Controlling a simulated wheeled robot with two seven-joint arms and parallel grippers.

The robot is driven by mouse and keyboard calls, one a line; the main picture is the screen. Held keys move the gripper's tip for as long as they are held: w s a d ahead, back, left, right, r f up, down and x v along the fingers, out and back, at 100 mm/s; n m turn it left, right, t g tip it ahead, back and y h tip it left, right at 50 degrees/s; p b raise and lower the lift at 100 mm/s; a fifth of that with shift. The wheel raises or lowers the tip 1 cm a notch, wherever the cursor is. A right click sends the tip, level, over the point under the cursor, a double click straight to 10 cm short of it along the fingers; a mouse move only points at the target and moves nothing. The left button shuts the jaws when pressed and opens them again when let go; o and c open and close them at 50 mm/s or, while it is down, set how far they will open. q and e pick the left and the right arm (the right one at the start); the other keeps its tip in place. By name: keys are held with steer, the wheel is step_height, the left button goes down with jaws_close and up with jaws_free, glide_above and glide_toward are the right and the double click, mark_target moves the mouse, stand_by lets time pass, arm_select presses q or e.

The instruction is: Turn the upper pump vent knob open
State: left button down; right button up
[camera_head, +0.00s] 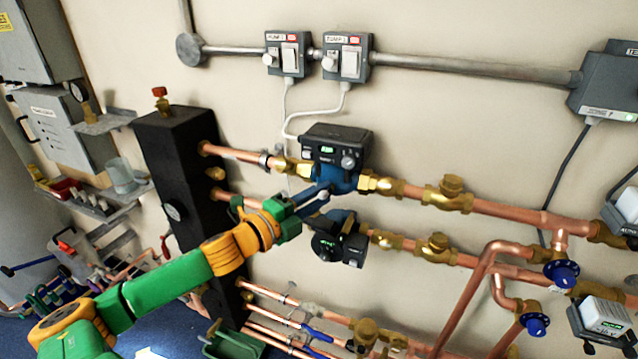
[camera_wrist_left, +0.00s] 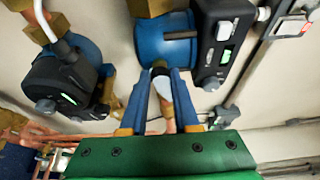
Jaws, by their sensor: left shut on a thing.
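The upper pump (camera_head: 335,172) has a black head with a green display and a blue body, set in the upper copper line. It also shows in the left wrist view (camera_wrist_left: 168,48), with the blue body straight ahead of my fingers. My left gripper (camera_head: 316,194) reaches to the lower left of that body. In the left wrist view my blue fingers (camera_wrist_left: 172,95) close around a pale, lever-like vent knob (camera_wrist_left: 163,88) with a dark rounded end. The fingers partly hide the knob, so its exact angle is hard to tell. My right gripper is not in view.
A lower pump (camera_head: 338,240) sits just below my left gripper, and also shows in the left wrist view (camera_wrist_left: 62,80). A black manifold block (camera_head: 180,190) stands left, behind my arm. Copper pipes (camera_head: 500,208) run right. Two grey switch boxes (camera_head: 347,58) hang above.

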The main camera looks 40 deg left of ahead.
arm_select(q)
steer(key=shift+r+m+g+p, duration=0.15)
steer(key=shift+m+g+p, duration=0.15)
steer(key=shift+m+p, duration=0.55)
steer(key=c, duration=0.6)
jaws_free()
steer(key=shift+c, duration=0.2)
steer(key=shift+s, duration=0.1)
steer(key=s+a+p, duration=0.1)
steer(key=s, duration=0.6)
steer(key=shift+r+p, duration=0.2)
steer(key=shift+p, duration=0.15)
steer(key=shift+w, duration=0.15)
